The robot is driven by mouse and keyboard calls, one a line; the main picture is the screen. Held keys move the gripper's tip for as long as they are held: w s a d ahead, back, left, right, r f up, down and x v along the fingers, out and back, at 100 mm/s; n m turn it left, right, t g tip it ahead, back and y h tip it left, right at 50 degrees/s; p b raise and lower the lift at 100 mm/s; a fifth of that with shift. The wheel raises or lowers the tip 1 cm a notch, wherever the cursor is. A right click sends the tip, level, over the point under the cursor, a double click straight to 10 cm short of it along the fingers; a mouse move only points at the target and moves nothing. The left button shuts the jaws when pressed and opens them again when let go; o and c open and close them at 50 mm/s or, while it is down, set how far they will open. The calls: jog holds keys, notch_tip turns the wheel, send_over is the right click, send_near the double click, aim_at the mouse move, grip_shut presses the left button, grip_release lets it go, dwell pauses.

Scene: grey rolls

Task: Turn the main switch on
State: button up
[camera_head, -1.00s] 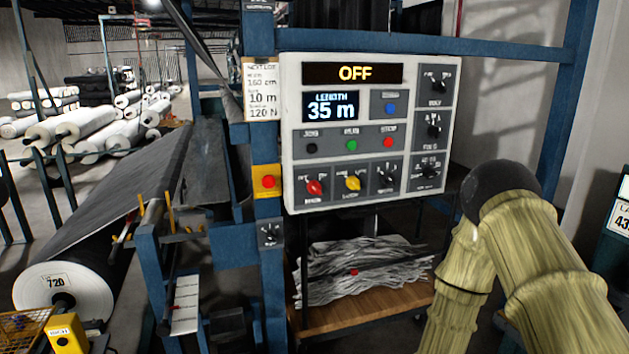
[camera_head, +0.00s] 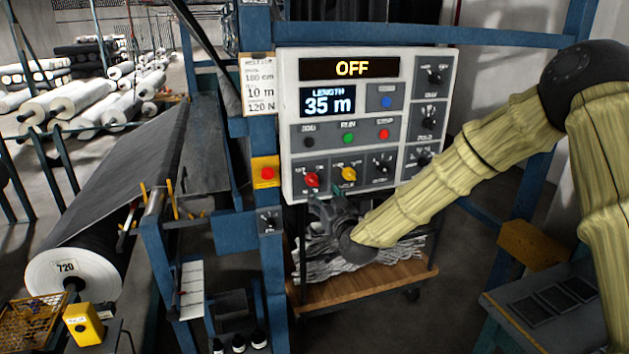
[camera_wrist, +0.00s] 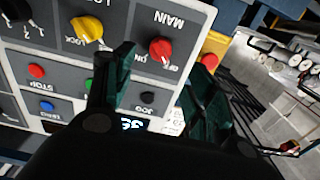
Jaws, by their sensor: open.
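The main switch, a red rotary knob (camera_head: 312,180), sits at the lower left of the white control panel (camera_head: 291,120). The panel's top display (camera_head: 352,68) reads OFF. In the wrist view, which is upside down, the red knob (camera_wrist: 162,50) lies under the label MAIN, between and beyond the two dark green fingers. My gripper (camera_head: 328,200) is just below and in front of the knob in the head view. It is open and empty, and its fingers (camera_wrist: 163,88) appear apart from the knob. The fingertips are small and partly merged with the panel edge in the head view.
A yellow knob (camera_head: 349,174) labelled LOCK is right beside the red one. Green (camera_head: 348,138) and red (camera_head: 384,134) buttons sit above. A red button on a yellow box (camera_head: 266,173) is left of the panel. A wooden cart (camera_head: 375,286) stands below.

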aim_at(314, 183)
jog(key=p+x, duration=0.3)
jog(key=x, duration=0.6)
jog(key=shift+w+a+f, duration=0.1)
jog(key=shift+w, duration=0.05)
jog(key=c, duration=1)
